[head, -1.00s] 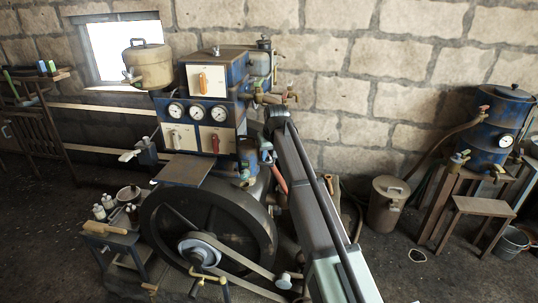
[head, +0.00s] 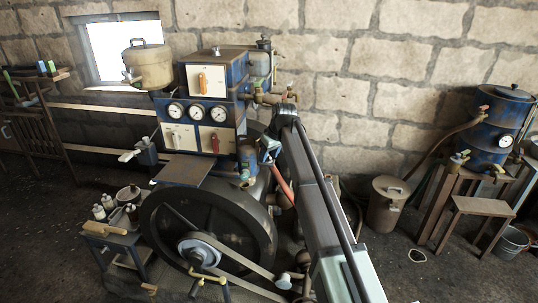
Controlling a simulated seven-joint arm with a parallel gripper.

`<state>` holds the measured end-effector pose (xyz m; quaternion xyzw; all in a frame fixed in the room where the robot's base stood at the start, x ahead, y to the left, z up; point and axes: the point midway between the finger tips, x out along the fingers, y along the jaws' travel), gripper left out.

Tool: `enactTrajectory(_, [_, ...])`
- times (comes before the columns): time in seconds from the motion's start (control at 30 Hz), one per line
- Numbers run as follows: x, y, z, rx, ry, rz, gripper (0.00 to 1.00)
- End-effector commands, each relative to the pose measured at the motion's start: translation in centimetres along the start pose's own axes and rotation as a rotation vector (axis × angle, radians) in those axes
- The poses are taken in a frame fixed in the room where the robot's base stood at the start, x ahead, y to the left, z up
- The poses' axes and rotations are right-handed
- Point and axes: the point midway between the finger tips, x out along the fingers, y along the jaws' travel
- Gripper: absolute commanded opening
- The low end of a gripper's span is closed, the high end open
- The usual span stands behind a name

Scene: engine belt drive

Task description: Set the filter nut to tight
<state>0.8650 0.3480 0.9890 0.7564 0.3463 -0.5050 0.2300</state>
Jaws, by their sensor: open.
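My arm reaches up from the bottom of the head view to the right side of the blue engine. My gripper (head: 266,152) shows only as a small, pale, partly hidden shape below the arm's dark end joint. It is open, and I see nothing held in it. A blue cylindrical part (head: 246,158), possibly the filter housing, hangs just left of the gripper. I cannot tell whether they touch. The filter nut is too small or too hidden to make out, and so is its setting.
A red lever (head: 284,187) lies close below my gripper, beside the arm. The large flywheel (head: 165,222) and its belt stand below left. Gauges (head: 198,112) and a panel with levers are at the left. A lidded can (head: 388,203) stands on the floor at the right.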

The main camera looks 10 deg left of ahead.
Motion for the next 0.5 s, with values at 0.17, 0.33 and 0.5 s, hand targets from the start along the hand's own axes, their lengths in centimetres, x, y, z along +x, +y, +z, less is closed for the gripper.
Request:
enactTrajectory(0.17, [0.02,0.30,-0.06,-0.134,-0.001,-0.056,0.49])
enactTrajectory(0.33, [0.03,0.47,-0.08,-0.266,-0.001,-0.110,0.49])
enactTrajectory(0.5, [0.06,0.56,-0.15,-0.404,-0.002,-0.167,0.49])
